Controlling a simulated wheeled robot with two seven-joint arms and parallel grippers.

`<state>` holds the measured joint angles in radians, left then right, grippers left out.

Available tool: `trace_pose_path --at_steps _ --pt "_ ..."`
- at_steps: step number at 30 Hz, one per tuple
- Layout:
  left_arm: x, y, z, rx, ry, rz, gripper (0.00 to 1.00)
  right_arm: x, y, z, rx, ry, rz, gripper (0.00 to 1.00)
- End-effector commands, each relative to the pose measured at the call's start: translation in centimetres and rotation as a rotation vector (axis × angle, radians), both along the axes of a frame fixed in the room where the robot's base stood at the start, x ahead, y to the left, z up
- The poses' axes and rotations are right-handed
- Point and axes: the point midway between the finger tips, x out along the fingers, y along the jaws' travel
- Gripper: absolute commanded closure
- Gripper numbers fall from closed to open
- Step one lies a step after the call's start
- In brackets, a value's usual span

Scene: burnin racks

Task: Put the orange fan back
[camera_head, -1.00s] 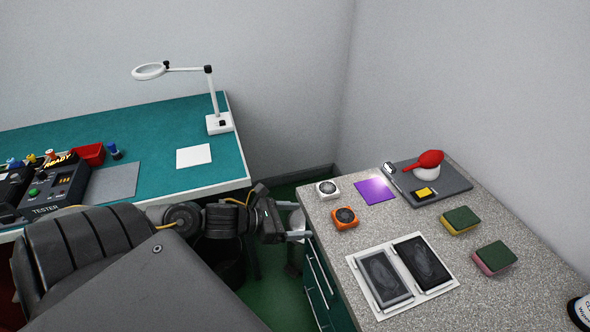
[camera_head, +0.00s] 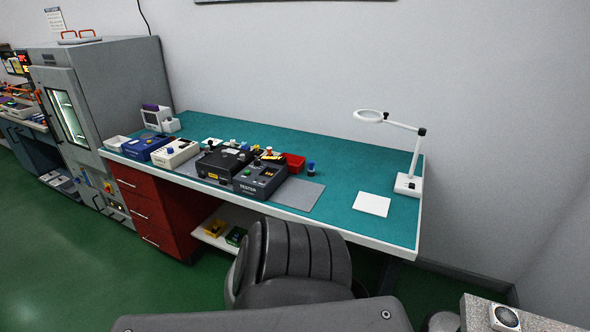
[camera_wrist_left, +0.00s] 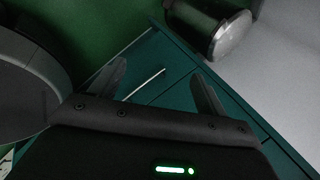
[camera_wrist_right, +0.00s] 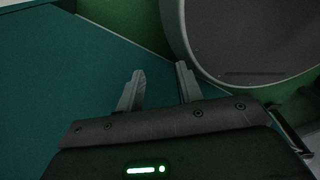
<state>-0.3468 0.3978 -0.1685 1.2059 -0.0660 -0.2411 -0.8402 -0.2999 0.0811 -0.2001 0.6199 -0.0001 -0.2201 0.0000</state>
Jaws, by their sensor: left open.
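The orange fan is not in any current view. A white-framed fan (camera_head: 505,318) sits on the corner of the speckled grey counter (camera_head: 475,312) at the bottom right of the head view. My left gripper (camera_wrist_left: 163,85) is open and empty, its fingers wide apart in front of teal drawer fronts with a pale handle (camera_wrist_left: 143,85). My right gripper (camera_wrist_right: 160,80) has its fingers apart with nothing between them, over a plain teal surface (camera_wrist_right: 60,85). Neither gripper shows in the head view.
A teal workbench (camera_head: 340,160) holds a tester (camera_head: 260,180), a red bin (camera_head: 294,163), a white card (camera_head: 371,204) and a magnifier lamp (camera_head: 408,184). A grey cabinet (camera_head: 120,85) stands at left. Green floor (camera_head: 110,270) lies open at front left.

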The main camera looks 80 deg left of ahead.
Motion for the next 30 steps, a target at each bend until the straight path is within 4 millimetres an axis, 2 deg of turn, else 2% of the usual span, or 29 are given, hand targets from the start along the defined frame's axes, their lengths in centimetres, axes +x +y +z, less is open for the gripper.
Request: trace_pose_path --at_steps 1,3,6,9,12,17,30 --pt "-3.3 -1.9 -3.3 -0.087 0.073 0.152 0.24 0.0 0.0 0.0 0.000 0.000 0.000 0.64" --pt "-7.6 -4.3 -6.6 -0.185 0.161 0.359 0.24 0.0 0.0 0.0 0.000 0.000 0.000 0.64" --pt "-13.2 -7.8 -9.9 -0.284 0.267 0.609 0.24 0.0 0.0 0.0 0.001 0.000 0.000 0.64" --pt "-17.4 -10.8 -11.8 -0.340 0.345 0.796 0.24 0.0 0.1 0.0 0.001 0.000 0.000 0.64" --pt "-20.2 -12.9 -12.7 -0.370 0.394 0.918 0.24 0.0 0.2 0.0 0.002 0.000 -0.001 0.64" --pt "-22.0 -14.1 -13.1 -0.385 0.424 0.996 0.24 0.0 0.2 0.0 0.002 -0.001 -0.001 0.64" --pt "-22.0 -14.1 -13.1 -0.385 0.424 0.998 0.24 0.0 0.2 0.0 0.002 -0.001 -0.001 0.64"
